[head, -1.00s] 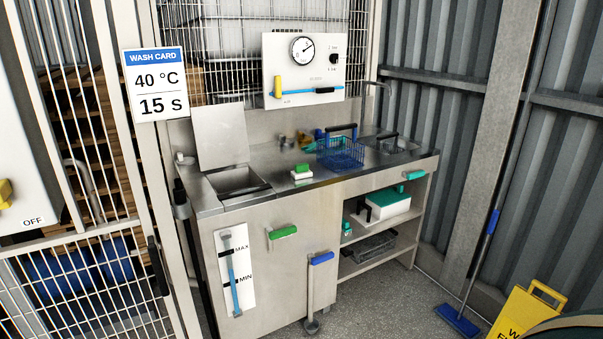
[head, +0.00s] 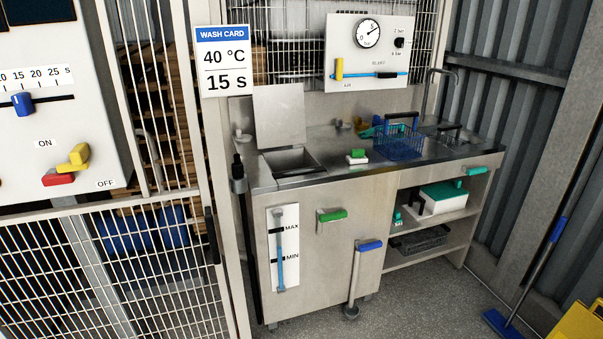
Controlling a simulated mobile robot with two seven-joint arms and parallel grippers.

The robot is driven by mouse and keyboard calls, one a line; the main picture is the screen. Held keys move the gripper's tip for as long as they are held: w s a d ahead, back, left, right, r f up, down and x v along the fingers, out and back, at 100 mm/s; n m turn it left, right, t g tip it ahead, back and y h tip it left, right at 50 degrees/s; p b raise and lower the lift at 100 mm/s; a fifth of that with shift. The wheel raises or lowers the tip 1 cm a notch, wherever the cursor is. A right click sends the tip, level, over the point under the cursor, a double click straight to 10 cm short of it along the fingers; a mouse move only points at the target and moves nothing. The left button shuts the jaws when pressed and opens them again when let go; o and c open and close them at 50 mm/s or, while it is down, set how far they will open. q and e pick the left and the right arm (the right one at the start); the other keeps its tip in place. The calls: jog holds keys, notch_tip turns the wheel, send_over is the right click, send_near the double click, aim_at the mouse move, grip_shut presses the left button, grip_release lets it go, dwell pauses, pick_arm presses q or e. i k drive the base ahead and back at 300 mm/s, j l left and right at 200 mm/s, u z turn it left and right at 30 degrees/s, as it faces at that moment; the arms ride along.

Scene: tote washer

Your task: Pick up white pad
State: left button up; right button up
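A small white pad (head: 357,161) with a green grip on top lies on the steel counter (head: 330,172) of the wash station. It sits between the open sink basin (head: 292,163) on its left and a blue wire basket (head: 402,146) on its right. Nothing covers the pad. Neither of my grippers is in view.
The wash card (head: 225,60) hangs at the left of the station. A mesh fence (head: 110,270) and a control panel (head: 70,110) stand at the left. A blue-headed mop (head: 503,324) and a yellow sign (head: 580,330) are at the lower right. Bare floor (head: 410,305) lies before the station.

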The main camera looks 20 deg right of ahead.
aim_at(357, 156)
jog(key=i+l, duration=0.2)
jog(key=i+l+u, duration=0.1)
jog(key=l, duration=0.35)
jog(key=i+l, duration=0.3)
jog(key=i+l+u, duration=0.15)
jog(key=l, duration=0.2)
